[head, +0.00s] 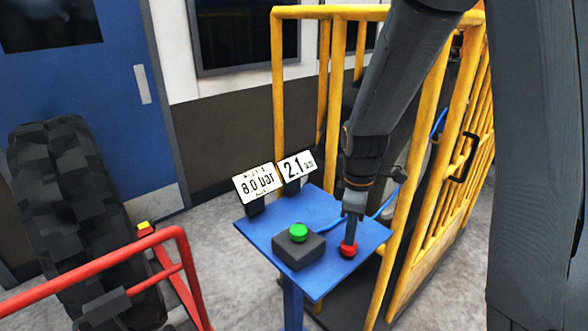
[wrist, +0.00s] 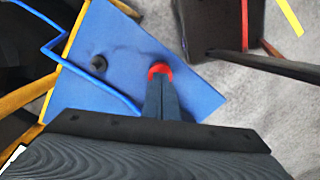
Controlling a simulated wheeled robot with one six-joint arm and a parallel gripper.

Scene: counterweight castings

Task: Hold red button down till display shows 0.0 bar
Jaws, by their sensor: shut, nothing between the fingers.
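The red button (head: 348,249) is at the right front part of the blue panel (head: 322,279). My gripper (head: 350,236) is shut and points down with its tips at the top of the button. In the wrist view the red button (wrist: 160,69) shows around the tips of my gripper (wrist: 160,82); how far it is pressed I cannot tell. One display (head: 296,166) reads 2.1, its unit looking like bar. A second sign (head: 257,184) to its left reads 8.0 bar, with small unreadable text.
A green button (head: 299,232) on a dark box (head: 299,252) stands left of the red one. A yellow cage (head: 398,243) rises behind and right of the panel. A red rail (head: 92,266) and a large tyre (head: 74,190) are at the left.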

